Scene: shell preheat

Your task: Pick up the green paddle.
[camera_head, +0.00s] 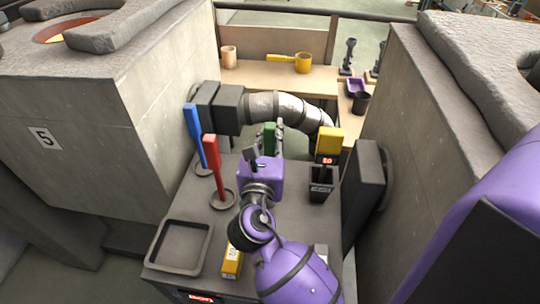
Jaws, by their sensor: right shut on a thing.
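The green paddle (270,137) stands upright on the dark table, behind my right gripper in the picture. Only its green upper part shows; its lower part is hidden by the gripper. My right gripper (266,145) reaches away over the table, with its fingers around the green paddle and shut on it. Whether the paddle touches the table cannot be seen. My left gripper is not in view.
A red paddle (213,165) and a blue paddle (195,130) stand upright in round bases to the left. A square tray (152,262) lies front left. A dark holder with a yellow-topped device (328,140) stands right. A thick grey pipe (280,104) runs behind. Concrete blocks flank the table.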

